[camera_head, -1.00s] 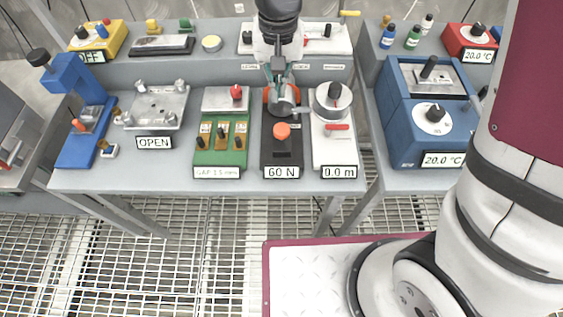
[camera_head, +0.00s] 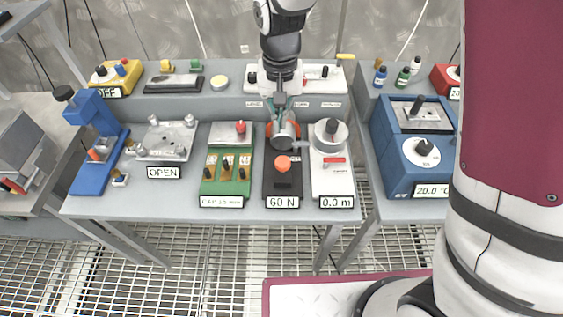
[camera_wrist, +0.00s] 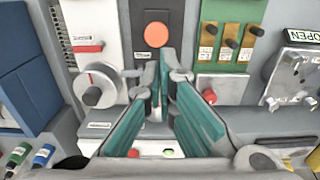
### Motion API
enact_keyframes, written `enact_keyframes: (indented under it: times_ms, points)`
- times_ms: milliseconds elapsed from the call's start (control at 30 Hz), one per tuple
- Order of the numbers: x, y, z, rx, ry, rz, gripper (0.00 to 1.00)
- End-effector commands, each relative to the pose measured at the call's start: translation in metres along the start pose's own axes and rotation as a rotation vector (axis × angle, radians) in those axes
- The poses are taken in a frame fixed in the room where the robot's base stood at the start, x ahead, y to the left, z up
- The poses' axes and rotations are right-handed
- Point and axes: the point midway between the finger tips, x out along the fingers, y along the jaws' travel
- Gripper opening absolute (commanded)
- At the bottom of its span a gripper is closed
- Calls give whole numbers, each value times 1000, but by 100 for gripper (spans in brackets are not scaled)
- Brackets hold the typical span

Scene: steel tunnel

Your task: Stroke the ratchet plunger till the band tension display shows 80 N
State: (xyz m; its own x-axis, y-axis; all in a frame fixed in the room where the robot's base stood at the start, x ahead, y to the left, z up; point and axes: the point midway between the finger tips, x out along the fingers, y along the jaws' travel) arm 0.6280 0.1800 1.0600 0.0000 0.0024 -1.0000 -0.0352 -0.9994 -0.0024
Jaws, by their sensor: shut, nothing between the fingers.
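The band tension unit is a narrow black block (camera_head: 283,184) on the grey bench, with an orange round knob (camera_head: 283,163) on top. In the wrist view the fingertips (camera_wrist: 161,68) are just short of the orange knob (camera_wrist: 156,34); contact at the tips is hidden.
A white unit with a grey dial (camera_head: 330,134) and 0.0 m display stands close right. A green unit (camera_head: 226,180) with a red knob stands close left. A raised shelf (camera_head: 228,104) with a white switch box is behind. The bench's front strip is clear.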

Motion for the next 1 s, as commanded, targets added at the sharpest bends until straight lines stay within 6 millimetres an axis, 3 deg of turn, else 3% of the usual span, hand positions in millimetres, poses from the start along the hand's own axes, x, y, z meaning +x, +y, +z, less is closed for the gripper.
enact_keyframes:
  times_ms: [167, 633, 767, 1000]
  points:
    - [-8, 1, 4, 0, 0, 2, 0]
    - [-3, 1, 2, 0, -1, 3, 0]
    - [10, 2, 3, 0, -3, 4, 0]
    - [55, 2, 4, 1, -5, 5, 0]
